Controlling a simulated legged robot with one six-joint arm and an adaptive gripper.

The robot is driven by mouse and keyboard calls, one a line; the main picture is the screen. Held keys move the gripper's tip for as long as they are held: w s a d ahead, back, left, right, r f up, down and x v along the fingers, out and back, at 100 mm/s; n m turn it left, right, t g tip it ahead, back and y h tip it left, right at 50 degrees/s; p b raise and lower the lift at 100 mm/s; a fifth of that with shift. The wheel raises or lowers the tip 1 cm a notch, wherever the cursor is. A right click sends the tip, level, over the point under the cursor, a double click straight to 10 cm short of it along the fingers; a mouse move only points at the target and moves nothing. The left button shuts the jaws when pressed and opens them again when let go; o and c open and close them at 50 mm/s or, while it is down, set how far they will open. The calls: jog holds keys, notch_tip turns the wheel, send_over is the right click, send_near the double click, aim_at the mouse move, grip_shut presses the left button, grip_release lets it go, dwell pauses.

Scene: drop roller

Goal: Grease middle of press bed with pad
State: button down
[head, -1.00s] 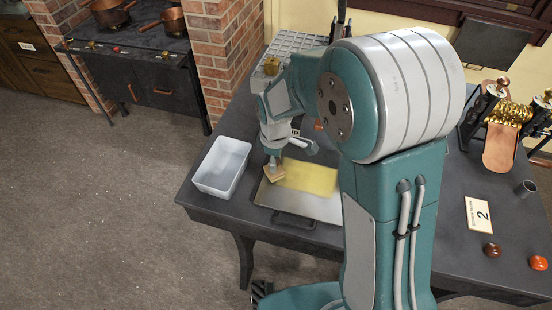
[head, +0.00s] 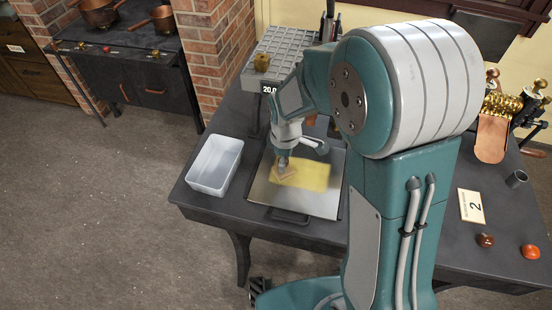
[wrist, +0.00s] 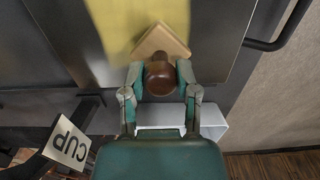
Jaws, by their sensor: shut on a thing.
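The press bed (head: 259,190) is a flat steel plate set in the dark table. A yellow patch (head: 315,178) covers its middle, and bare metal shows around it. The pad (head: 286,174) is a tan square over the left part of the yellow patch. In the wrist view the pad (wrist: 160,40) has a round brown knob (wrist: 160,78), and it overlaps the edge of the yellow patch (wrist: 115,22). My gripper (head: 284,160) is shut on the knob, with a finger on each side. Whether the pad's underside touches the bed I cannot tell.
A white tub (head: 214,166) stands left of the bed. A bar handle (head: 290,216) is on the bed's near edge. A grey gridded tray (head: 279,55) and a "20.0" display (head: 270,88) are behind. Brass rollers (head: 498,105) and a "2" card (head: 471,206) are at right.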

jog(key=shift+w+d+f, duration=0.1)
jog(key=shift+w+d, duration=0.05)
jog(key=shift+w, duration=0.35)
jog(key=shift+w+d, duration=0.15)
jog(key=shift+w, duration=0.3)
jog(key=shift+w+a, duration=0.35)
jog(key=shift+a, duration=0.6)
jog(key=shift+w+a, duration=0.3)
jog(key=shift+a, duration=0.6)
jog(key=shift+w+d, duration=0.2)
jog(key=shift+w, duration=0.3)
jog(key=shift+w+d, duration=0.15)
jog(key=shift+w, duration=0.3)
jog(key=shift+s+d+f, duration=0.1)
jog(key=shift+s+d, duration=0.15)
jog(key=shift+d, duration=0.4)
jog(key=shift+s+d, duration=0.25)
jog(key=shift+d, duration=0.35)
jog(key=shift+s+d+f, duration=0.1)
jog(key=shift+s+d, duration=0.15)
jog(key=shift+d, duration=0.4)
jog(key=shift+r, duration=0.1)
notch_tip(320, 180, up, 6)
